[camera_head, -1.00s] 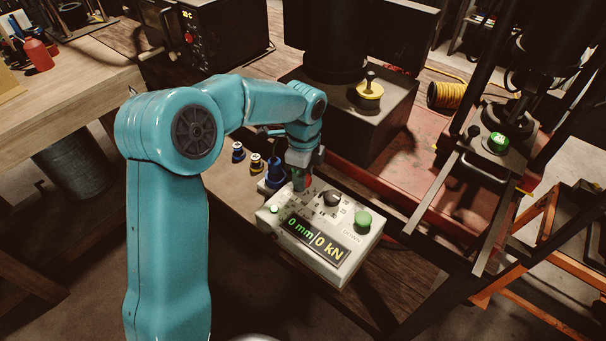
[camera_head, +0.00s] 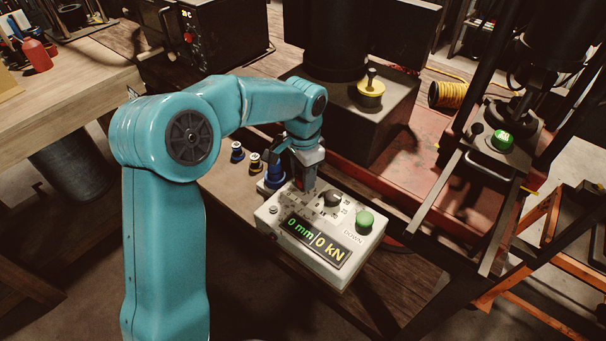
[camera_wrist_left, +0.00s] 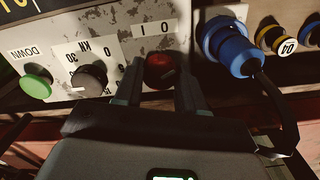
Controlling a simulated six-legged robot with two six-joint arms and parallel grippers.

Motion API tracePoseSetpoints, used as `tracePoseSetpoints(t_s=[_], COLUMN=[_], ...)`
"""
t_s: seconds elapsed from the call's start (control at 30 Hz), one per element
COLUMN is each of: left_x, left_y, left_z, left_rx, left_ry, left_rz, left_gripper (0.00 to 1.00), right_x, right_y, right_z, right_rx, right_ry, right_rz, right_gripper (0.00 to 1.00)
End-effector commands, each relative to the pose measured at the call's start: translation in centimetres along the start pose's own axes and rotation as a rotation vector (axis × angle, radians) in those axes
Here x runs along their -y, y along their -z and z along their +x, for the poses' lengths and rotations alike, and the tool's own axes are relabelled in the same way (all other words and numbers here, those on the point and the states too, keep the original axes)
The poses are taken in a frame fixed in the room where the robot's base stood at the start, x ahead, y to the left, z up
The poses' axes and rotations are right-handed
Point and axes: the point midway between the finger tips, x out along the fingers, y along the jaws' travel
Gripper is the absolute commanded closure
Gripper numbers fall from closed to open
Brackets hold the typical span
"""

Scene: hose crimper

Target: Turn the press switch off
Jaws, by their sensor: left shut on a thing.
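The white press control box (camera_head: 295,260) stands on the wooden bench, its display reading 0 mm and 0 kN. The red press switch (camera_wrist_left: 158,66) sits under the I and O marks in the left wrist view; in the head view it is mostly hidden by the gripper. My left gripper (camera_head: 306,187) points down at the box and is shut on the red switch, one finger on each side in the wrist view (camera_wrist_left: 159,82). A small lamp (camera_head: 273,210) on the box looks dull grey. My right gripper is not in view.
A black knob (camera_head: 332,198) and a green DOWN button (camera_head: 365,219) sit right of the switch on the box. The press frame (camera_head: 445,200) rises at the right.

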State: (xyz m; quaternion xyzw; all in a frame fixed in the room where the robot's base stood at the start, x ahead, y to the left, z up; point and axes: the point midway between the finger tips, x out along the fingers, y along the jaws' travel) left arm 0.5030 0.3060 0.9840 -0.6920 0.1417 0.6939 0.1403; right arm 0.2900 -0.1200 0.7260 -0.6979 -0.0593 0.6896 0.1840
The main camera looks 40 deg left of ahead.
Motion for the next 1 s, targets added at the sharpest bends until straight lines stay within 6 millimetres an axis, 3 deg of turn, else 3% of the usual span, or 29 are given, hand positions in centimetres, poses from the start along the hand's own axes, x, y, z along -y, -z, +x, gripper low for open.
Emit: tracePoseSetpoints(t_s=[0.43, 1.0], left_x=[0.17, 0.22], left_y=[0.26, 0.27], left_z=[-0.42, -0.48], left_rx=[-0.014, -0.016], left_ry=[0.006, 0.006], left_rz=[-0.276, -0.341], left_gripper=[0.91, 0.91], right_x=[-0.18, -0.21], right_y=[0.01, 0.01], right_z=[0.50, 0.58], right_rx=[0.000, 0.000], right_ry=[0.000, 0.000], right_rz=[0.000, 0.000], right_gripper=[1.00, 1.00])
